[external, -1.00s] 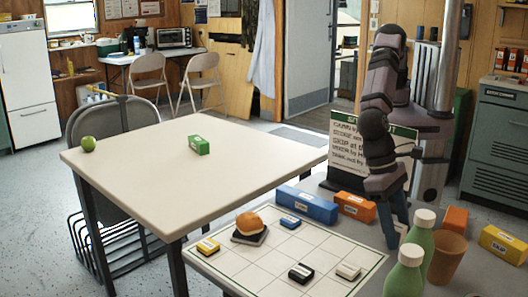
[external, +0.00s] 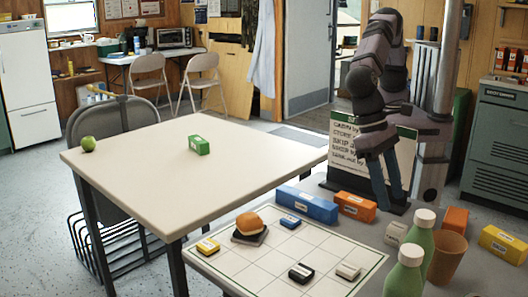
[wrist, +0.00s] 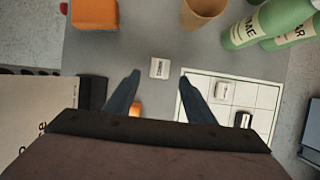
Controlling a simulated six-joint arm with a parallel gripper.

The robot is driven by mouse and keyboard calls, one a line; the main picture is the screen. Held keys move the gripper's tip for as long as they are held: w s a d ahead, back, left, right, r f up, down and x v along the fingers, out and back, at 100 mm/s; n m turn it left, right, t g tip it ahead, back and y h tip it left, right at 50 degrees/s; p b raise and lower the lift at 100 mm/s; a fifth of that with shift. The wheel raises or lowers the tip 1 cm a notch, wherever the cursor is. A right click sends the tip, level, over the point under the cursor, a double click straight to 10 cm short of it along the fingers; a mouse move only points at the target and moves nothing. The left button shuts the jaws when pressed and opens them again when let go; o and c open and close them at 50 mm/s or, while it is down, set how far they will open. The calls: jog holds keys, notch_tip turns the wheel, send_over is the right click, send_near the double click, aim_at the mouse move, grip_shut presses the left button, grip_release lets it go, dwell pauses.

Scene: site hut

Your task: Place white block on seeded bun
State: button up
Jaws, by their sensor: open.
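A white block (external: 396,232) stands on the grey surface beyond the grid board, near the green bottles. In the wrist view this white block (wrist: 159,68) shows between and just past the fingertips. A smaller white block (external: 348,270) lies on the grid board and also shows in the wrist view (wrist: 222,92). The seeded bun (external: 250,222) sits on a dark square base (external: 247,239) on the board. My gripper (external: 389,205) is open and empty, pointing down above and behind the first white block. Its two fingers also show apart in the wrist view (wrist: 160,77).
The grid board (external: 316,246) also holds yellow, blue and black blocks. Behind it lie a long blue box (external: 306,205) and orange boxes (external: 355,207). Green bottles (external: 413,262) and a brown cup (external: 447,256) stand close right of the white block.

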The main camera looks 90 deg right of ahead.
jog(key=shift+v, duration=1.45)
jog(key=w+d+n+t, duration=0.1)
jog(key=w+d, duration=0.3)
jog(key=d, duration=0.5)
jog(key=w+d+n+t+h, duration=0.1)
jog(key=w+d, duration=0.3)
jog(key=d, duration=0.4)
jog(key=w+d+n+t, duration=0.15)
jog(key=w+d, duration=0.25)
jog(key=d, duration=0.5)
jog(key=s+d+f+n+h, duration=0.1)
jog(key=s+d, duration=0.3)
jog(key=d, duration=0.8)
jog(key=s+d+f+n+h, duration=0.1)
jog(key=s+d+n, duration=0.3)
jog(key=d, duration=0.8)
jog(key=shift+s, duration=0.8)
jog(key=shift+o, duration=0.4)
jog(key=shift+s+d+f+n, duration=0.1)
jog(key=shift+s+d+n, duration=0.1)
jog(key=shift+d+n, duration=0.05)
